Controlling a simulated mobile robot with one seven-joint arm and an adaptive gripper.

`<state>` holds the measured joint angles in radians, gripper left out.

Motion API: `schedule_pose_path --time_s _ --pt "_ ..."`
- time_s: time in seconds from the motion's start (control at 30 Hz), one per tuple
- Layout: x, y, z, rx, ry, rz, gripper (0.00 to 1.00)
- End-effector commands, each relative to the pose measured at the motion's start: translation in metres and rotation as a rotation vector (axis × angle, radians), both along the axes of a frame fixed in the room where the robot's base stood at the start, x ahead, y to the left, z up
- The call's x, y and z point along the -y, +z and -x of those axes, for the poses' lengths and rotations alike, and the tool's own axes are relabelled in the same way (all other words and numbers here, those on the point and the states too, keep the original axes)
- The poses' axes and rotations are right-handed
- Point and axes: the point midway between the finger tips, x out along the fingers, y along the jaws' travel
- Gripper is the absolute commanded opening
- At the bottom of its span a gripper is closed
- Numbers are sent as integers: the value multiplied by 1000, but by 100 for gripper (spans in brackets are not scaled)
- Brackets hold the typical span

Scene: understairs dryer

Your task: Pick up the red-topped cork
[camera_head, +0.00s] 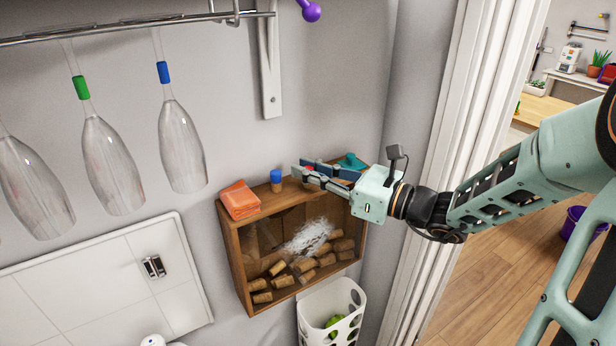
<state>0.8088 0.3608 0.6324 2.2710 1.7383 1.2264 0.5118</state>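My gripper (303,174) reaches in from the right, over the top of a wooden box (232,242) on the wall. Its fingers point left, and a small patch of red (308,163) shows just behind the fingertips. This may be the red-topped cork, but the fingers hide most of it. I cannot tell whether the fingers touch it or how wide they are apart. A blue-topped cork (276,181) stands upright on the box, just left of the fingertips.
A teal object (351,161) is behind my gripper. Several plain corks (278,268) lie inside the box. A white basket (330,310) is below. Glasses (181,140) hang from a rail at upper left. A door frame (440,150) is at right.

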Motion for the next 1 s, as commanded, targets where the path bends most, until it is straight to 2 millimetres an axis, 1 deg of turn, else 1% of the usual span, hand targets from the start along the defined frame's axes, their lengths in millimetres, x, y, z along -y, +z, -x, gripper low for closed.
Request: schedule_pose_path --time_s 0.37,0.57,0.73,0.87,1.0 --pt "0 0 0 0 0 0 7" --pt "0 8 0 0 1 0 7" --pt "0 22 0 0 0 0 7" --pt "0 41 1 0 0 0 7" --pt "7 62 18 -2 -2 1 7"
